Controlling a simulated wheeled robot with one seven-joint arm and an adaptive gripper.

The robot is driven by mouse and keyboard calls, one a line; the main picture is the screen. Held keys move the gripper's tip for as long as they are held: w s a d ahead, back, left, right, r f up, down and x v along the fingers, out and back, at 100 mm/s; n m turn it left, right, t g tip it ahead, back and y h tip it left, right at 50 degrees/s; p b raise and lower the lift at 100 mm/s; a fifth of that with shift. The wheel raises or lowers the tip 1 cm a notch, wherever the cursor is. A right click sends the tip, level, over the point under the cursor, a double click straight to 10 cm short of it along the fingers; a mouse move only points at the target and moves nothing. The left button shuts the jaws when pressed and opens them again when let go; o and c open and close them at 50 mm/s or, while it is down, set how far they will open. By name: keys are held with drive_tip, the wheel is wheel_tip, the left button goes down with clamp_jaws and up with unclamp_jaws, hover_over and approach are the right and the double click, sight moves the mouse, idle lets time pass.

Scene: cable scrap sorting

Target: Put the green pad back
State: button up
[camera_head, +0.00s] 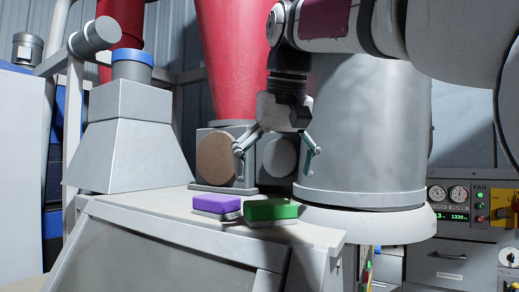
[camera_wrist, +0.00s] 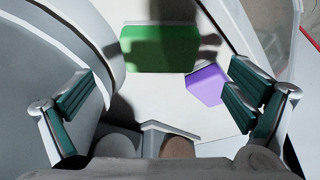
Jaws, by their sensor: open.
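The green pad (camera_head: 271,210) lies on a light grey machine top, near its front right edge in the head view. It also shows in the wrist view (camera_wrist: 160,48), ahead of the fingers at top centre, with part of a shadow on it. My gripper (camera_head: 277,160) is open and empty, above and behind the pad in the head view. In the wrist view its two fingers (camera_wrist: 160,110) are spread wide, with nothing between them touching. A purple pad (camera_head: 217,204) lies beside the green pad on its left; it also shows in the wrist view (camera_wrist: 206,85).
A large grey cylinder (camera_head: 365,125) stands close to the right of the green pad. Two round discs, one brown (camera_head: 215,159), stand on a block behind the pads. A grey hopper (camera_head: 130,135) is at left. A control panel (camera_head: 462,206) is at right.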

drive_tip(key=v, duration=0.4)
drive_tip(key=shift+s+r, duration=0.15)
drive_tip(key=shift+r, duration=0.2)
drive_tip(key=shift+m+y, duration=0.4)
drive_tip(key=shift+m, duration=0.3)
drive_tip(key=s+d+f, duration=0.2)
drive_tip(key=d+f, duration=0.1)
drive_tip(key=s+d+f, duration=0.2)
drive_tip(key=d+f, duration=0.1)
drive_tip(key=s+d+f, duration=0.3)
drive_tip(key=d, duration=0.1)
drive_tip(key=shift+f, duration=0.35)
drive_tip(key=s+d+f+h, duration=0.1)
drive_tip(key=s+f, duration=0.6)
drive_tip(key=f, duration=0.3)
drive_tip(key=s+d+f+m+t, duration=0.1)
drive_tip(key=s+d+f, duration=0.1)
drive_tip(key=s+f, duration=0.5)
wheel_tip(320, 180, down, 3)
drive_tip(key=shift+s+f+h, duration=0.1)
drive_tip(key=shift+s+h, duration=0.05)
drive_tip(key=shift+h, duration=0.25)
